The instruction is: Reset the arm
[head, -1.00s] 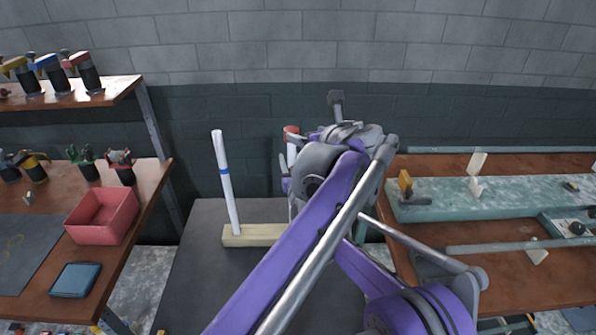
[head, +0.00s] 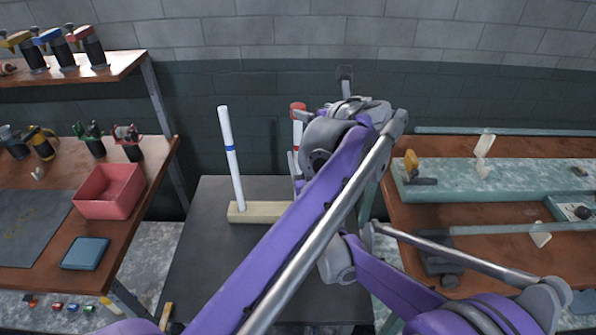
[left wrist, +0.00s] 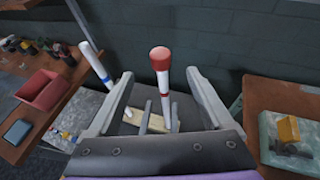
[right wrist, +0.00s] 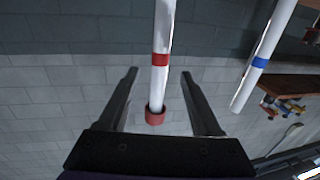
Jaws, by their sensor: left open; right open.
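A white tube with a red cap and red band (left wrist: 163,83) stands upright by the wooden block (head: 255,211). A white tube with a blue band (head: 231,155) stands, slightly tilted, in the block's left end. My left gripper (left wrist: 160,73) is open; in its wrist view the red-capped tube shows between its fingers, with no visible grip. In the head view, my arm mostly hides the left gripper and this tube. My right gripper (right wrist: 160,72) is open. Its view looks upside down, with the red-banded tube (right wrist: 160,60) between its fingers; contact cannot be told.
The block is on a dark table (head: 205,270). At left, a wooden bench (head: 125,240) holds a red bin (head: 108,192) and blue box (head: 86,253), below a shelf with clamps. At right, another bench (head: 480,265) bears a pale green slab (head: 450,180) and rods.

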